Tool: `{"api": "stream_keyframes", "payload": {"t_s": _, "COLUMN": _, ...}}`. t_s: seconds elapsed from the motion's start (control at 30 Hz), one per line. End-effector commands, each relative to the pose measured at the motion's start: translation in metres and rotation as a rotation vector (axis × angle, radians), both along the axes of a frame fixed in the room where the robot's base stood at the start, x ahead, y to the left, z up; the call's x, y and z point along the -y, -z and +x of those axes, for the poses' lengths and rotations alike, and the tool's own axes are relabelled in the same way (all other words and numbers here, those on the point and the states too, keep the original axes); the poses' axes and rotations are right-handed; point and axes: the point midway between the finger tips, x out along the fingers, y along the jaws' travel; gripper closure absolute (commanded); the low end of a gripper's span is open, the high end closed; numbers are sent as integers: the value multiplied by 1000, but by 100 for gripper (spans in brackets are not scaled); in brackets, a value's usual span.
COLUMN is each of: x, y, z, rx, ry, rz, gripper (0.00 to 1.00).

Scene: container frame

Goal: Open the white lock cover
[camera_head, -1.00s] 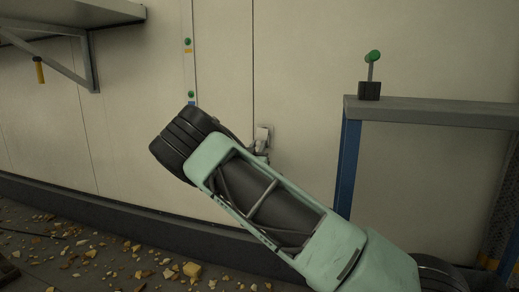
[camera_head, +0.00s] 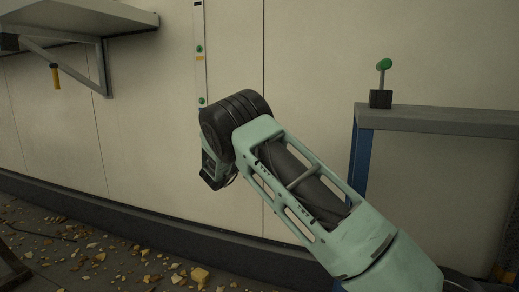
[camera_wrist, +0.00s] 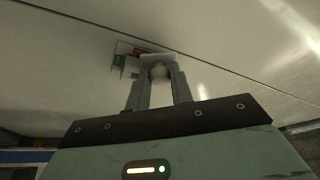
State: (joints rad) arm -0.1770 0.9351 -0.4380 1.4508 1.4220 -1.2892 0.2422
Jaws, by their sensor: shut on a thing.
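In the wrist view, my gripper (camera_wrist: 157,64) has its two grey fingers reaching up to a small lock fitting on the pale wall. The fingers are closed on a small rounded pale piece, the white lock cover (camera_wrist: 160,73), which shows between them. How far the cover is open cannot be told. In the head view my arm hides the lock, and the fingers do not show.
In the head view, a grey shelf on a bracket (camera_head: 105,70) juts from the wall at upper left. A frame with a grey beam (camera_head: 440,120) and a green-knobbed lever (camera_head: 384,66) stands at right. Rubble (camera_head: 200,275) litters the floor.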

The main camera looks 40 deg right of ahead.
Motion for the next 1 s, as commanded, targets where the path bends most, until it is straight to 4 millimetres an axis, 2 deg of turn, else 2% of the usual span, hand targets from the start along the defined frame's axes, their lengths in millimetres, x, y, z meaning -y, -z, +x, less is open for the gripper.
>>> {"api": "stream_keyframes", "payload": {"t_s": 0.6, "x": -4, "y": -31, "z": 6, "rx": 487, "ry": 0, "rz": 286, "gripper": 100}}
{"api": "stream_keyframes", "payload": {"t_s": 1.0, "x": -3, "y": -41, "z": 4, "rx": 668, "ry": 0, "rz": 392, "gripper": 100}}
